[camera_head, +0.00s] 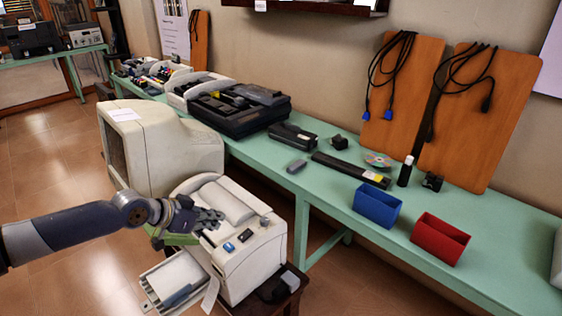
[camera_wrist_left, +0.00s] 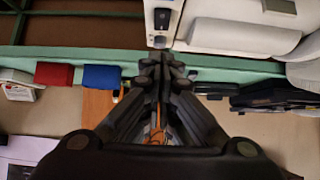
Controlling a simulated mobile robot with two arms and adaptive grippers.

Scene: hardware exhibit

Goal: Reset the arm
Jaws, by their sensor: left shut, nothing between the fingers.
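My left arm comes in from the left in the head view. Its gripper (camera_head: 208,218) is over the white printer (camera_head: 245,258), close to its top; I cannot tell whether it touches. In the left wrist view the fingers of this gripper (camera_wrist_left: 160,62) are together with nothing between them. The printer also shows at the top of the left wrist view (camera_wrist_left: 215,35). My right gripper is in neither view.
A CRT monitor (camera_head: 165,150) stands behind the printer. The long green table (camera_head: 470,240) carries a blue bin (camera_head: 377,206), a red bin (camera_head: 438,240) and black devices (camera_head: 240,108). Wooden boards with cables (camera_head: 405,85) lean on the wall. Tiled floor (camera_head: 50,160) is open at left.

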